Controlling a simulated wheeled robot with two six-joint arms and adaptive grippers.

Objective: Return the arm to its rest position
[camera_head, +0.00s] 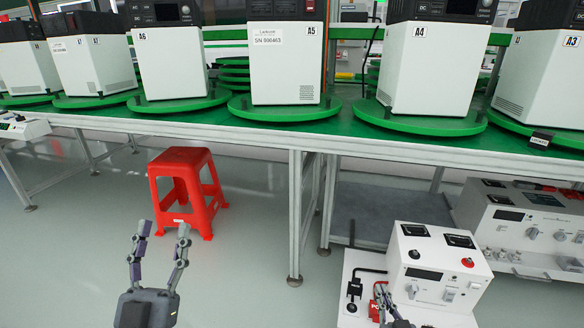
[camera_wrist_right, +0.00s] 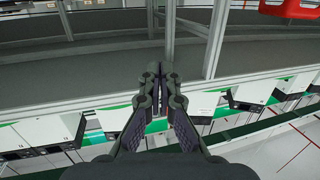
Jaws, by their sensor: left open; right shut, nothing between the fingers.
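My left gripper (camera_head: 160,250) is open and empty at the lower left of the head view, in front of a red stool and over the floor. My right gripper (camera_head: 381,296) shows only in part at the bottom edge of the head view, in front of a white test box (camera_head: 433,268). In the right wrist view my right gripper (camera_wrist_right: 153,85) has its fingers together with nothing between them. Most of my right arm is hidden below the head view.
A long bench with a green top (camera_head: 190,118) crosses the head view, bearing several white units on green turntables (camera_head: 420,120). The red stool (camera_head: 186,190) stands under its front edge. Another instrument (camera_head: 530,225) is at the right. Open floor (camera_head: 70,240) lies at the left.

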